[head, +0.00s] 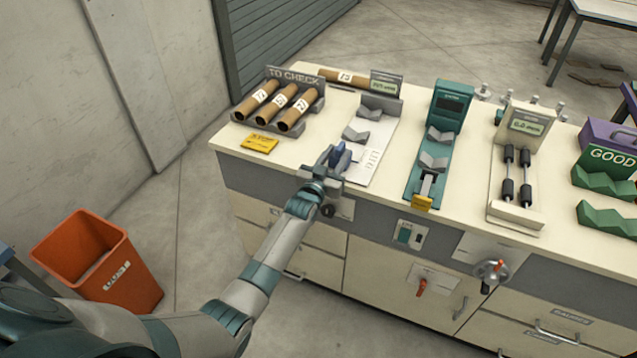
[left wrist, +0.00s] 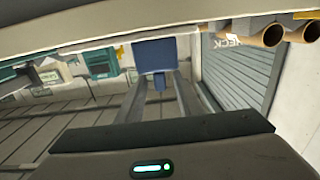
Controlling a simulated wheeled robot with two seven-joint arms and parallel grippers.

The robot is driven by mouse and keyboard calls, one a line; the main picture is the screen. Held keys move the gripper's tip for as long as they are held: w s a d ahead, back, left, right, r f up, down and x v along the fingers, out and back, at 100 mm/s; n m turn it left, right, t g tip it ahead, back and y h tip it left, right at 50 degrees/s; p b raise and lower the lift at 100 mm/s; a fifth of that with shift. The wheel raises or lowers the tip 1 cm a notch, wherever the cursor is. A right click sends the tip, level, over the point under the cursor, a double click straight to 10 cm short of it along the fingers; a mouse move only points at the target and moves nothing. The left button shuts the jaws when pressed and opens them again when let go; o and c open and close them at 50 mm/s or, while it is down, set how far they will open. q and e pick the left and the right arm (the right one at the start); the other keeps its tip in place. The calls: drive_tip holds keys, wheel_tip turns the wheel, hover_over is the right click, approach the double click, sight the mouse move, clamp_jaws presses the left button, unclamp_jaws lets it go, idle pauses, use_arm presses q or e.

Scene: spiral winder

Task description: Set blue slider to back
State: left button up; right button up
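The blue slider (head: 341,152) sits at the near left edge of the white plate (head: 366,150) of the length gauge on the bench. My left gripper (head: 332,160) is right at it, coming from the front, and partly hides it in the head view. In the left wrist view the slider (left wrist: 154,56) is a blue block with a short stem, at the tips of my two fingers (left wrist: 158,88). The fingers are apart, with a gap visible on both sides of the stem. My right gripper is in neither view.
A "TO CHECK" rack (head: 292,120) with 3 brown tubes and a yellow label (head: 260,144) stand left of the gauge. A teal device (head: 440,135) stands right of it, then a cream device (head: 522,160) with black rollers. An orange bin (head: 97,265) is on the floor.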

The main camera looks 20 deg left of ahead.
use_arm(q)
drive_tip(key=s+b, duration=0.3)
drive_tip(key=s, duration=1.3)
drive_tip(key=shift+s+a, duration=0.3)
drive_tip(key=shift+s, duration=0.1)
drive_tip(key=s+d+f+g, duration=0.1)
drive_tip(key=s+f+g, duration=0.2)
drive_tip(key=f, duration=0.9)
drive_tip(key=s+f+g, duration=0.2)
drive_tip(key=s+f, duration=0.2)
drive_tip(key=f, duration=0.9)
drive_tip(key=s+d+f+g, duration=0.1)
drive_tip(key=s+f+g, duration=0.1)
drive_tip(key=s+f, duration=0.5)
drive_tip(key=s+f+g, duration=0.2)
drive_tip(key=s+f, duration=0.3)
drive_tip(key=f, duration=0.5)
drive_tip(key=s+f+g, duration=0.2)
drive_tip(key=s+f, duration=0.4)
drive_tip(key=s, duration=0.7)
drive_tip(key=s+f+m+g, duration=0.1)
drive_tip(key=s+f+g, duration=0.2)
drive_tip(key=s, duration=1)
drive_tip(key=s+a+f+m+g+b, duration=0.1)
drive_tip(key=s+f+g, duration=0.2)
drive_tip(key=s+f, duration=0.6)
drive_tip(key=s, duration=0.4)
drive_tip(key=shift+s+f+y, duration=0.2)
drive_tip(key=shift+f+y, duration=0.05)
drive_tip(key=shift+y, duration=0.05)
